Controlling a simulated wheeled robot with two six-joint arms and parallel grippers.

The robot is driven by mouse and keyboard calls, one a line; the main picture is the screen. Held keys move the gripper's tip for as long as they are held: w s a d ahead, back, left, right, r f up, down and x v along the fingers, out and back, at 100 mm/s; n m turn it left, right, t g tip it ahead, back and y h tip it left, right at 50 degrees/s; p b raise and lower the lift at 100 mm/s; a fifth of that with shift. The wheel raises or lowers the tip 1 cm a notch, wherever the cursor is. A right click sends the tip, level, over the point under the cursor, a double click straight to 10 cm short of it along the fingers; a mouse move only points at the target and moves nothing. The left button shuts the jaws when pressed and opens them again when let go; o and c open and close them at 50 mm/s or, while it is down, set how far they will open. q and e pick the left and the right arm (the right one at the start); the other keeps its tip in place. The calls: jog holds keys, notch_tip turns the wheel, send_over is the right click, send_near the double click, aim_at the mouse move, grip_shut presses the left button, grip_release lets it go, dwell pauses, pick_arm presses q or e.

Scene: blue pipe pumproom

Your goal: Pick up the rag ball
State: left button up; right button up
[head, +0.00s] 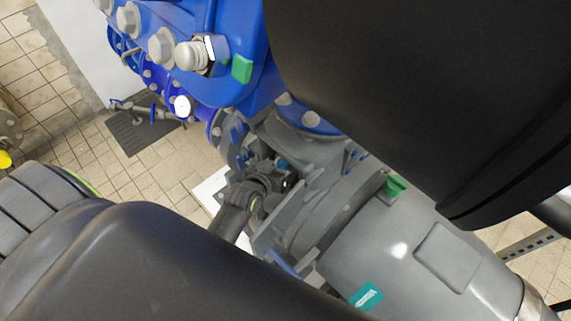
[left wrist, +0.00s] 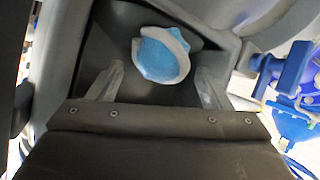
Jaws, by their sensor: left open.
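The rag ball (left wrist: 162,55) is a light blue and white crumpled ball in the left wrist view. It sits in a grey recess of the machinery, just beyond my left fingers. My left gripper (left wrist: 158,82) is open, with one finger to each side below the ball in the picture, and nothing is held between them. In the head view my left gripper (head: 284,176) reaches in beside the grey pump housing. A small blue patch shows by its tip there, but I cannot tell whether it is the ball. My right gripper is not in view.
A grey motor body (head: 410,250) with a green tag lies to the right of the gripper. Blue flanged pipework (head: 225,75) with large bolts stands above. Grey ribs and brackets crowd the gripper closely. Tiled floor (head: 160,175) shows at the left.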

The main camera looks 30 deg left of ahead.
pick_arm(q)
jog(key=shift+x, duration=1.3)
jog(key=c, duration=1.1)
jog(key=shift+o, duration=0.2)
